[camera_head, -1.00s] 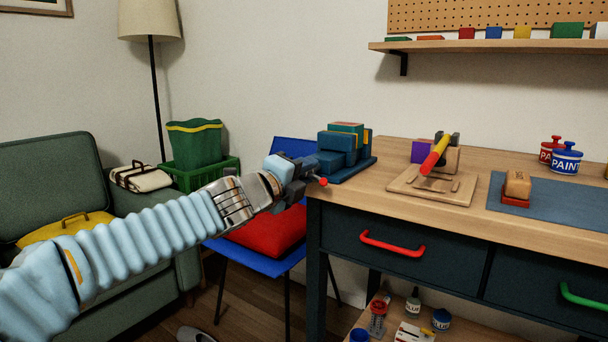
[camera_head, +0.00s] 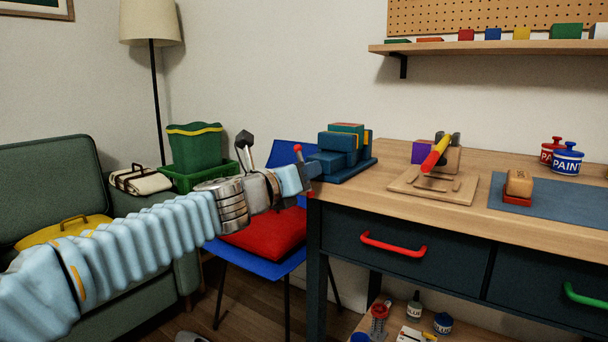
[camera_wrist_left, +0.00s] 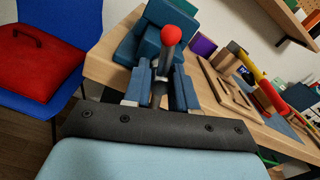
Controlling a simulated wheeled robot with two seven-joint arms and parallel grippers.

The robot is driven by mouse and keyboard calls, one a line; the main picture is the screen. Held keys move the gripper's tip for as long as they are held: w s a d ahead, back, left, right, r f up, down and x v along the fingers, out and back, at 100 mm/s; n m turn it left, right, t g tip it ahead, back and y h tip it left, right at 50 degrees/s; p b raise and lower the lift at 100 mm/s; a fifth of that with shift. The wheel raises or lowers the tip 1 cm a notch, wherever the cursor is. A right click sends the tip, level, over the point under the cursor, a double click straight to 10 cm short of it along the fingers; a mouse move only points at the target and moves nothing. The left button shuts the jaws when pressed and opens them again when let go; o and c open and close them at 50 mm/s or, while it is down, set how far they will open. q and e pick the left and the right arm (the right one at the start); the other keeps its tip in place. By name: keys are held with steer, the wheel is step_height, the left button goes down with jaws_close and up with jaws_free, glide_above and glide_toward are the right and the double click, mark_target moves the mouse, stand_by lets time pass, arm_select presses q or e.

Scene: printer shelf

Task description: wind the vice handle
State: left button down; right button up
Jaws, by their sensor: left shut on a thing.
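The blue-teal vice (camera_head: 341,150) sits at the left end of the wooden bench. Its handle (camera_head: 298,150) is at the vice's left side, a grey bar with a red ball end that points upward. In the left wrist view, the handle (camera_wrist_left: 171,38) stands between my fingers, with its red ball beyond the fingertips and the vice (camera_wrist_left: 143,45) behind it. My left gripper (camera_head: 302,178) is shut on the handle; its fingers (camera_wrist_left: 160,88) flank the bar in the wrist view. The handle's lower part is hidden by the gripper. My right gripper is not in view.
A wooden board with a red-and-yellow-handled tool (camera_head: 436,153) lies right of the vice. A blue mat (camera_head: 560,208) is farther right. A blue chair with a red cushion (camera_head: 268,232) stands below and left of the bench end. The bench drawer has a red handle (camera_head: 393,244).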

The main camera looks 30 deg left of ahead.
arm_select(q)
steer(key=m, duration=0.4)
steer(key=m+b, duration=0.1)
steer(key=m, duration=0.1)
steer(key=shift+f+m, duration=0.25)
steer(key=shift+m, duration=0.05)
steer(key=m+b, duration=0.1)
steer(key=m, duration=0.5)
steer(key=m+b, duration=0.1)
steer(key=m, duration=0.3)
steer(key=shift+m, duration=0.4)
steer(key=m+b, duration=0.1)
steer(key=m, duration=0.2)
steer(key=shift+m, duration=0.3)
steer(key=shift+r+m, duration=0.1)
steer(key=shift+m, duration=0.2)
